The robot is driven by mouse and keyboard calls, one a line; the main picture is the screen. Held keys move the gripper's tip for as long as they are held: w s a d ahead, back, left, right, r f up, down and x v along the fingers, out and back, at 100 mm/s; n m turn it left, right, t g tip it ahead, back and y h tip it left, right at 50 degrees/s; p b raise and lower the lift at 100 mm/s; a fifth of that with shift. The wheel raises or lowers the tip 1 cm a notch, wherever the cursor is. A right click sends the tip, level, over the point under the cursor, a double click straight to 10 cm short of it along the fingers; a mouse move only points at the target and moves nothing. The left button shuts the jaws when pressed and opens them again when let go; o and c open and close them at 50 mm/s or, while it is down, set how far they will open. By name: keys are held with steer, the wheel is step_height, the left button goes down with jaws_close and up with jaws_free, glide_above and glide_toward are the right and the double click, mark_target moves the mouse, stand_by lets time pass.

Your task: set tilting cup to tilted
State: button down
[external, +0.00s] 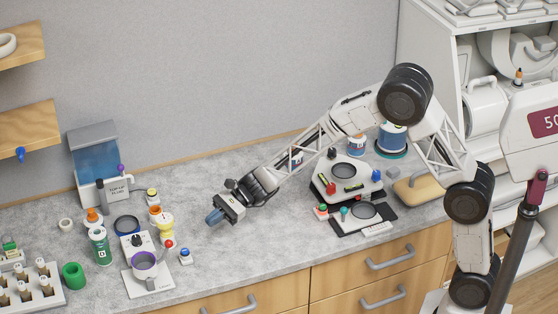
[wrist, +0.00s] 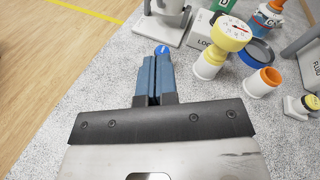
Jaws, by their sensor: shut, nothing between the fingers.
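The tilting cup (external: 144,262) is a grey cup with a purple rim on a white stand at the front left of the counter. Its opening faces up and it looks upright. The fingers also show in the wrist view (wrist: 155,76).
A small block with a blue knob (external: 185,254) lies between cup and gripper. Counter below and right of my gripper is clear.

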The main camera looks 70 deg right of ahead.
steer(key=shift+w+f, duration=0.1)
steer(key=shift+w, duration=0.1)
steer(key=shift+a, duration=0.1)
steer(key=x, duration=0.7)
steer(key=r+x, duration=0.1)
steer(key=x, duration=0.3)
steer(key=shift+s+a, duration=0.1)
steer(key=shift+w+a+r, duration=0.2)
steer(key=shift+a+r, duration=0.45)
steer(key=shift+a, duration=0.3)
steer(key=shift+r, duration=0.1)
